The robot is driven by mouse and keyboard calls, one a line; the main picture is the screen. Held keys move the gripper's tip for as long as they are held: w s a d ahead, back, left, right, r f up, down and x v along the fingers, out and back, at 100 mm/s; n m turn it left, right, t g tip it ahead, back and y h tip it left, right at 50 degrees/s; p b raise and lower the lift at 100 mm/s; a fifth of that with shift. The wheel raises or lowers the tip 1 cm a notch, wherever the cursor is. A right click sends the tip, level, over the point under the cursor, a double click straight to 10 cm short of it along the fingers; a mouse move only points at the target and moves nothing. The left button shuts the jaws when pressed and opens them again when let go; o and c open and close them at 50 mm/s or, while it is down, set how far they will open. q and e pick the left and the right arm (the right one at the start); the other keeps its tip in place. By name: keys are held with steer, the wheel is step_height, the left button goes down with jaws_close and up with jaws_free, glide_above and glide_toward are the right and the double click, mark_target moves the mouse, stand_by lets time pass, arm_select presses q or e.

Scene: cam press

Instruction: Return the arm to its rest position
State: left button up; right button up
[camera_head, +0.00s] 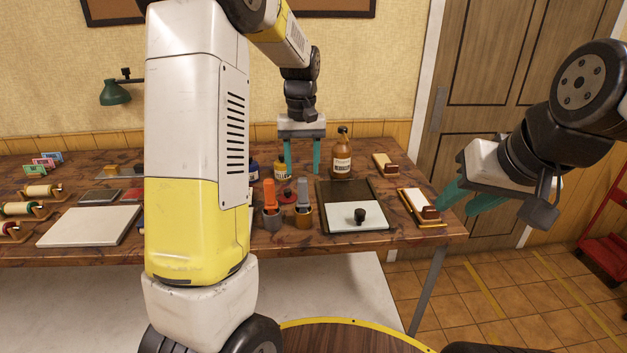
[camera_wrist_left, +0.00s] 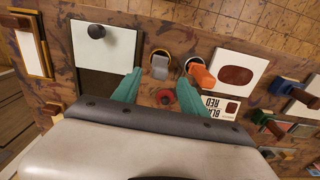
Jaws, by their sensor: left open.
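My left gripper (camera_head: 302,168) is open and empty, its two teal fingers pointing down above the back part of the wooden table, near the brown bottle. In the left wrist view its fingers (camera_wrist_left: 160,78) stand apart, with table surface and a small red-and-dark round piece (camera_wrist_left: 165,97) visible between them. My left arm's large white and yellow link (camera_head: 195,150) fills the middle-left of the head view and hides part of the table. My right gripper (camera_head: 456,205) is open and empty at the right, beyond the table's right edge, its teal fingers apart.
On the table (camera_head: 285,242) are a brown bottle (camera_head: 342,160), an orange-handled tool (camera_head: 270,196) and a grey-handled tool (camera_head: 303,193) in cups, and a white plate (camera_head: 345,217) with a black knob. A green lamp (camera_head: 115,92) is on the wall.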

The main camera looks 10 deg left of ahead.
arm_select(q)
steer(key=shift+r, duration=0.2)
steer(key=shift+s+r, duration=0.2)
steer(key=shift+r, duration=0.05)
steer(key=s+d+r+m+t+h, duration=0.1)
steer(key=s+r+t, duration=0.2)
steer(key=s, duration=0.9)
steer(key=s+d+r+m+t+h, duration=0.1)
steer(key=s+r, duration=0.4)
steer(key=s, duration=0.6)
steer(key=shift+s+r+m+t, duration=0.35)
steer(key=shift+m+t, duration=0.35)
steer(key=shift+t, duration=0.4)
